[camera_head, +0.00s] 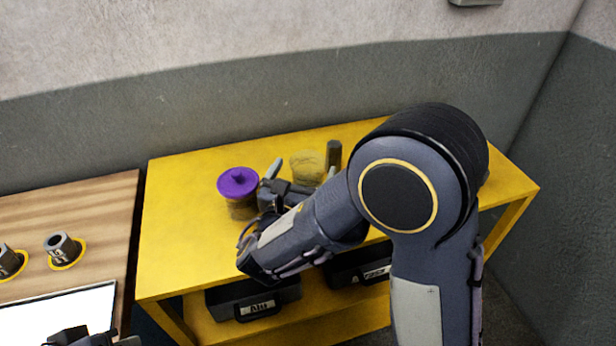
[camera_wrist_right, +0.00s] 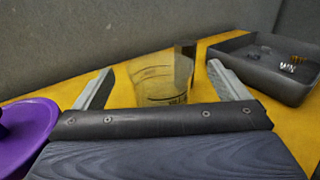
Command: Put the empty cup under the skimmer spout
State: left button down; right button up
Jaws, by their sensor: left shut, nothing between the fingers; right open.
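A clear, empty-looking cup (camera_head: 307,165) stands upright on the yellow table, and the yellow shows through it. My right gripper (camera_head: 302,172) is open in front of the cup. In the right wrist view the cup (camera_wrist_right: 158,80) stands between and just beyond the two spread fingers; contact cannot be told. My left gripper (camera_head: 88,338) is shut and empty at the bottom left edge, only partly in view. I cannot make out a skimmer spout in either view.
A purple-lidded container (camera_head: 238,184) stands just left of my right gripper. A dark post (camera_head: 333,153) stands close behind the cup. A dark tray (camera_wrist_right: 250,72) with small metal pieces lies to the right. Black cases (camera_head: 262,300) sit on the lower shelf. The yellow table's left part (camera_head: 175,225) is clear.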

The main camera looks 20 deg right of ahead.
aim_at(312, 152)
jog(key=x, duration=0.5)
jog(key=shift+a+p, duration=0.1)
jog(key=shift+p, duration=0.2)
jog(key=c, duration=1.1)
jog(key=shift+r, duration=0.1)
jog(key=shift+c, duration=0.2)
